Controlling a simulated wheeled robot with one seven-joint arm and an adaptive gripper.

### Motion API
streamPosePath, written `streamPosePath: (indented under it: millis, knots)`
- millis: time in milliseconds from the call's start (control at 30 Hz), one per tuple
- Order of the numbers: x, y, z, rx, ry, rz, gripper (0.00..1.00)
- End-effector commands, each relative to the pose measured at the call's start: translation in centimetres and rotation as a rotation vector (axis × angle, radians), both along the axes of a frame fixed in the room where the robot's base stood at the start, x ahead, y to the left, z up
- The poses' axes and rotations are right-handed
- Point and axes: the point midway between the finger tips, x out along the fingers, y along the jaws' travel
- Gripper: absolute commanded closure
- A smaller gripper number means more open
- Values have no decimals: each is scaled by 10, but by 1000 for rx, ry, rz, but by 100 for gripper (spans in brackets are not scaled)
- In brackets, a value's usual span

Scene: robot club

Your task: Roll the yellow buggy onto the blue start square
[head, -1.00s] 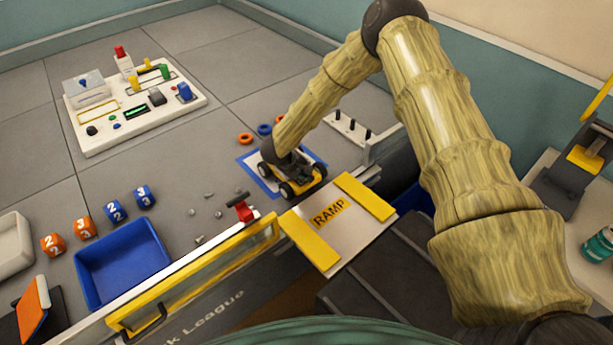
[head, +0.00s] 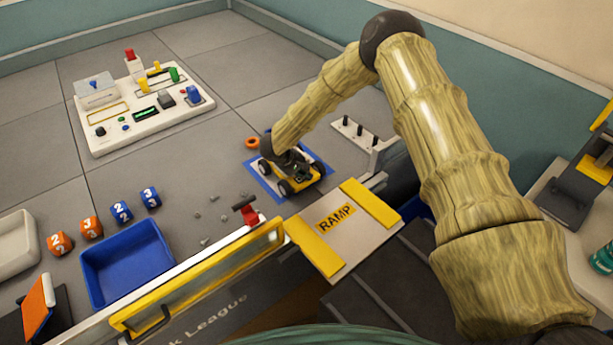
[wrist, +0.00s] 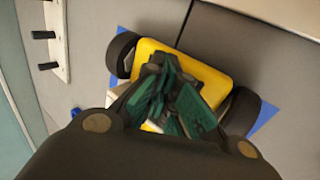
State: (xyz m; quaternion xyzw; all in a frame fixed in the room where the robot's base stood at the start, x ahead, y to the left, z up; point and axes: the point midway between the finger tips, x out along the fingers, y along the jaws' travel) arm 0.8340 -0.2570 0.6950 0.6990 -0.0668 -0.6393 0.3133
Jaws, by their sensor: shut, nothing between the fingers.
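The yellow buggy (head: 301,182) has black wheels and stands upright over the blue start square (head: 261,184). Blue shows on both its left and right sides in the head view. In the wrist view, the buggy's yellow body (wrist: 208,72) lies beneath my fingers, and a blue corner (wrist: 266,119) shows beyond its right wheel. My gripper (wrist: 172,100) is shut and empty, directly over the buggy. I cannot tell whether the fingertips touch it. In the head view, my wrist hides part of the buggy and the square's back side.
A ramp (head: 327,253) with yellow strips lies in front of the buggy. A low wall with a yellow-framed panel (head: 200,282) runs left from it. A pegged white board (head: 350,137) stands behind right. An orange ring (head: 252,142) and small grey bits (head: 212,198) lie nearby.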

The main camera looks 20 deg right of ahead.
Motion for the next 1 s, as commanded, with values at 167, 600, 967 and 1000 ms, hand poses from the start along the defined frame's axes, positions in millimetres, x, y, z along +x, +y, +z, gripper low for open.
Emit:
streamPosePath:
  millis: [167, 600, 967, 1000]
  knots:
    - [7, 2, -5, 1, 4, -2, 100]
    - [23, 8, -7, 1, 7, 0, 100]
    - [23, 8, -8, 0, 8, -1, 100]
    - [24, 8, -9, 0, 8, -1, 100]
